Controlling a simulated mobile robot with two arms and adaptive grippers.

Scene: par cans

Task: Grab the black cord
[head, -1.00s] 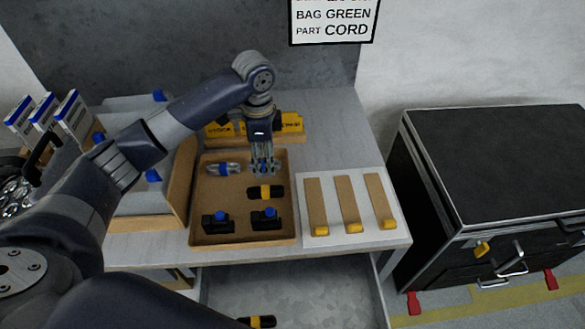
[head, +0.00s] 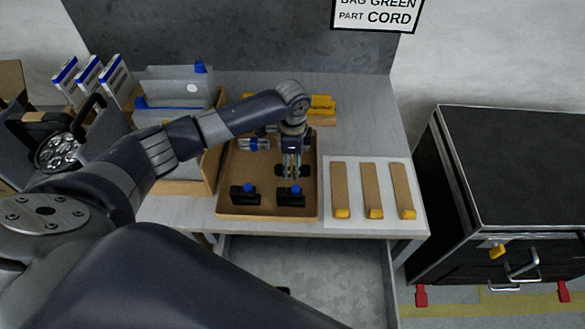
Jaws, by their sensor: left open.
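A black cord bundle (head: 279,171) lies in the brown tray (head: 267,211), toward its right side. Its dark ends show on both sides of my left gripper's fingers, and its middle is hidden behind them. My left gripper (head: 292,172) points straight down over the cord with its jaws open. I cannot tell whether the fingers touch the cord. My right gripper is out of view.
Two black parts with blue knobs (head: 245,194) (head: 290,195) stand in the tray's near half. A clear blue-and-white item (head: 254,144) lies at its back left. A white mat (head: 350,221) with yellow-tipped wooden strips is right of the tray. An open drawer (head: 320,262) is below.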

